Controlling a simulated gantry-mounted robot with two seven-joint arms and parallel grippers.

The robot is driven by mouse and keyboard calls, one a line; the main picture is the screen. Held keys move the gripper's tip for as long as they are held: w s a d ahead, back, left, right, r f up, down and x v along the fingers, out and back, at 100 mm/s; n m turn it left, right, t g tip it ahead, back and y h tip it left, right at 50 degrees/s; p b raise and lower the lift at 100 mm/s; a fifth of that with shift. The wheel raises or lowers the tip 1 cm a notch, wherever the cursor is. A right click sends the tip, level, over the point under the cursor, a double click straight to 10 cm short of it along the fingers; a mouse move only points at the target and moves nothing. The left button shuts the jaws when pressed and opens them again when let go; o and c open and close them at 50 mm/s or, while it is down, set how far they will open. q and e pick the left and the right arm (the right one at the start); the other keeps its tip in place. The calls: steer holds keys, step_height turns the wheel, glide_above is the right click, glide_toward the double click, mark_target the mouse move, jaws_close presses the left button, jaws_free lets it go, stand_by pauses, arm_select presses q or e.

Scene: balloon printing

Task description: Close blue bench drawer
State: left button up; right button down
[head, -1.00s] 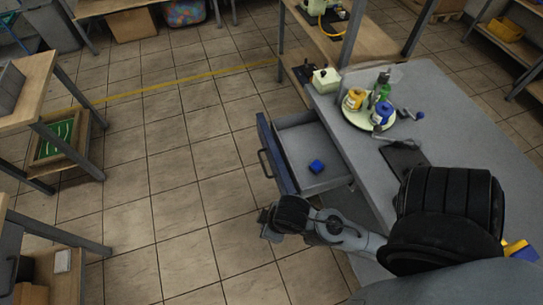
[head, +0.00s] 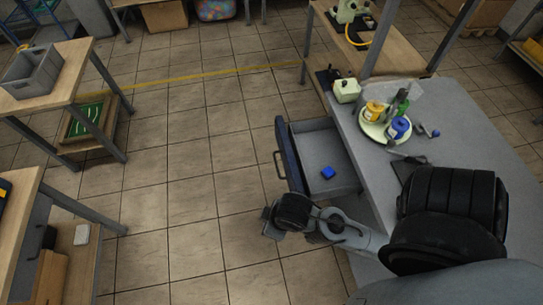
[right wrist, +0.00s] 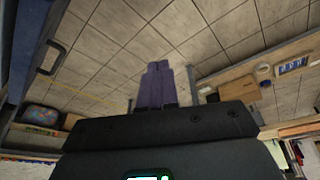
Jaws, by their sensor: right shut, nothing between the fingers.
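The grey bench (head: 455,130) has one blue-fronted drawer (head: 291,155) pulled open toward the left. Its dark bar handle (head: 279,164) is on the front face. A small blue object (head: 328,173) lies inside the drawer. My right gripper (head: 270,224) is below the drawer's near corner in the picture, apart from the front. In the right wrist view its fingers (right wrist: 157,86) are together with nothing between them. The drawer handle (right wrist: 50,58) shows at the left of that view, clear of the fingers. My left gripper is not in view.
A round tray (head: 370,132) with several bottles stands on the bench top, with a pale box (head: 346,90) near its far corner. The tiled floor (head: 180,200) left of the drawer is clear. Wooden tables (head: 60,75) stand at the left.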

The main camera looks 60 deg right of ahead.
step_height(320, 180, up, 11)
steer(key=p, duration=1)
steer(key=w+d+f+n+t, duration=0.3)
steer(key=w+d+f+n, duration=0.3)
steer(key=w+f, duration=0.55)
steer(key=d+g+y, duration=0.2)
steer(key=d+g, duration=0.2)
steer(key=d, duration=1.4)
step_height(320, 180, down, 10)
steer(key=b, duration=0.3)
steer(key=shift+w+d+f, duration=0.15)
steer(key=shift+w+f, duration=0.1)
